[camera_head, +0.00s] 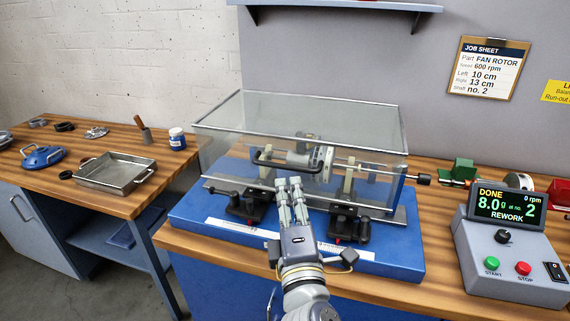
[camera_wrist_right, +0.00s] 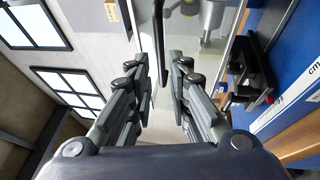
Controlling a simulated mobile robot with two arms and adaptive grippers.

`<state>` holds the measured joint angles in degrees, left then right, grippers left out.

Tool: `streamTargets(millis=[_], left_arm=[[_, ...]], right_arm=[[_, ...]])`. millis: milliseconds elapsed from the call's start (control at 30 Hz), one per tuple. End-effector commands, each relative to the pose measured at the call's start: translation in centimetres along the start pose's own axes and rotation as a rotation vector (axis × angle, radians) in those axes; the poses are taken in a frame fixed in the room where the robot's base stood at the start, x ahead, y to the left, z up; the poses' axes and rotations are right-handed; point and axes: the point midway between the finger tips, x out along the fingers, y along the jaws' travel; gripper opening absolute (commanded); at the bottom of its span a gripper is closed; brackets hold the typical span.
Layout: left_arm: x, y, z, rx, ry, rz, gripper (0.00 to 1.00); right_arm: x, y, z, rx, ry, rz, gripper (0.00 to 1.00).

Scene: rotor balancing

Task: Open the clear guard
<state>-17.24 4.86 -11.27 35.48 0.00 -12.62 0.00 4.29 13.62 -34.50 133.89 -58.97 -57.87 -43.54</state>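The clear guard (camera_head: 225,150) is a see-through box with a grey-edged top, down over the rotor and shaft on the blue base (camera_head: 225,226). Its black handle (camera_head: 290,165) runs along the front face. My right gripper (camera_head: 288,182) is in front of the guard, with its fingertips just below the handle in the picture. In the right wrist view its fingers (camera_wrist_right: 160,82) are apart with nothing between them. The dark handle bar (camera_wrist_right: 159,40) shows beyond the fingertips, in line with the gap. I cannot tell whether they touch. My left gripper is out of view.
A control box (camera_head: 510,262) with a display reading DONE, 8.0 g, REWORK stands on the right. A metal tray (camera_head: 82,180), a blue-labelled jar (camera_head: 177,139) and tools lie on the left bench. A shelf (camera_head: 350,5) hangs above the guard.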

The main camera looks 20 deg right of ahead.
Motion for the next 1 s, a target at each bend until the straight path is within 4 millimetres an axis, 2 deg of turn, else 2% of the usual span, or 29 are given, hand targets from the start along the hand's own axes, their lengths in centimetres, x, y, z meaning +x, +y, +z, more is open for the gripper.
streamTargets(millis=[33,200,400,567,800,833,900,1000], left_arm=[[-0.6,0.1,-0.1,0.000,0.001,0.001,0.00],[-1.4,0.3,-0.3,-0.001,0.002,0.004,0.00],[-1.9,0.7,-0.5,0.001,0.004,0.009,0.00],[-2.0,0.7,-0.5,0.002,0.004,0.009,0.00],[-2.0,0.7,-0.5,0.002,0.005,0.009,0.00],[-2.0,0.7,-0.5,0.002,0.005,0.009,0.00],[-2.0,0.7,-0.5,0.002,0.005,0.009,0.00],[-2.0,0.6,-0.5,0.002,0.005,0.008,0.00]], right_arm=[[1.2,0.4,0.0,-0.003,-0.001,0.003,0.18],[4.5,0.3,0.1,-0.001,-0.001,0.001,0.18],[7.1,0.1,0.0,0.002,0.000,-0.001,0.18],[8.0,0.0,0.1,0.002,-0.001,-0.002,0.18],[8.0,-0.1,0.1,0.003,-0.001,-0.003,0.18],[8.0,-0.1,0.1,0.003,-0.001,-0.003,0.16],[8.0,-0.1,0.1,0.003,0.000,-0.003,0.00],[8.0,-0.1,0.1,0.003,0.000,-0.003,0.00]])
